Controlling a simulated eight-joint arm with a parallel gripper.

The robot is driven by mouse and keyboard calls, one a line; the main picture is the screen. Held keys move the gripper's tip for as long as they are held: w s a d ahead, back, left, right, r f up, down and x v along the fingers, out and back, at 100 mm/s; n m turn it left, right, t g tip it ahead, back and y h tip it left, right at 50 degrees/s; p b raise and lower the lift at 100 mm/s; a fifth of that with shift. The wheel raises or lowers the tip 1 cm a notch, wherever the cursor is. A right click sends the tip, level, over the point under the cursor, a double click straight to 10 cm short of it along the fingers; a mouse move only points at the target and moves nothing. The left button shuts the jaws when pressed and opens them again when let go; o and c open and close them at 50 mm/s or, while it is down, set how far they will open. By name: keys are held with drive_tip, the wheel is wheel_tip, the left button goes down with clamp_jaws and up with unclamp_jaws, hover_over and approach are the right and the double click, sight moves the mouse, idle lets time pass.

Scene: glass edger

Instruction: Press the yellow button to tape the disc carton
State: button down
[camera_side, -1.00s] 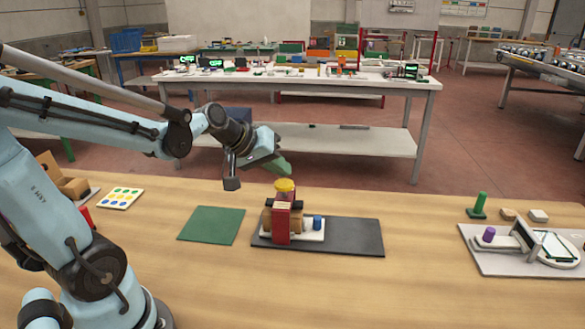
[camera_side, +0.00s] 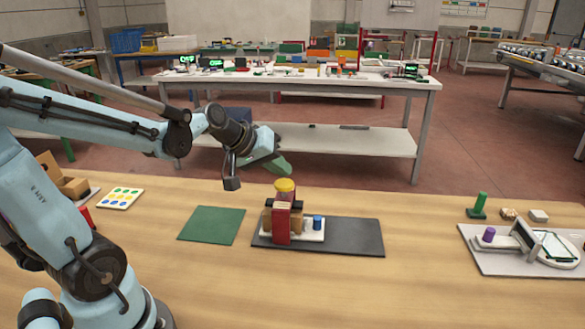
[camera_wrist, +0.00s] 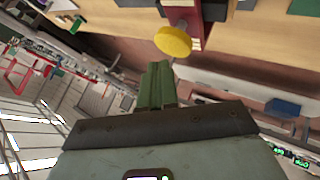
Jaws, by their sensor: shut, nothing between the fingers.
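The yellow button (camera_side: 285,185) is a round cap on top of a red taping device (camera_side: 282,222). A brown carton (camera_side: 268,219) shows partly behind the red front, which hides much of it. My gripper (camera_side: 282,170) has green fingers that are shut and empty. In the side view they hang just above and a little left of the button, apart from it. In the wrist view the yellow button (camera_wrist: 173,41) is just beyond the tips of my gripper (camera_wrist: 158,66), slightly to the right, with a gap visible.
A green mat (camera_side: 212,225) lies to the left. A purple-knobbed fixture (camera_side: 489,235) is at the right. The wooden table between is clear.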

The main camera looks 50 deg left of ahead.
sight(280, 184)
drive_tip(key=shift+f, duration=0.15)
idle(0.5)
drive_tip(key=shift+f, duration=0.25)
drive_tip(key=shift+f, duration=0.75)
idle(0.9)
drive_tip(key=shift+r, duration=1.15)
drive_tip(key=shift+r, duration=2.55)
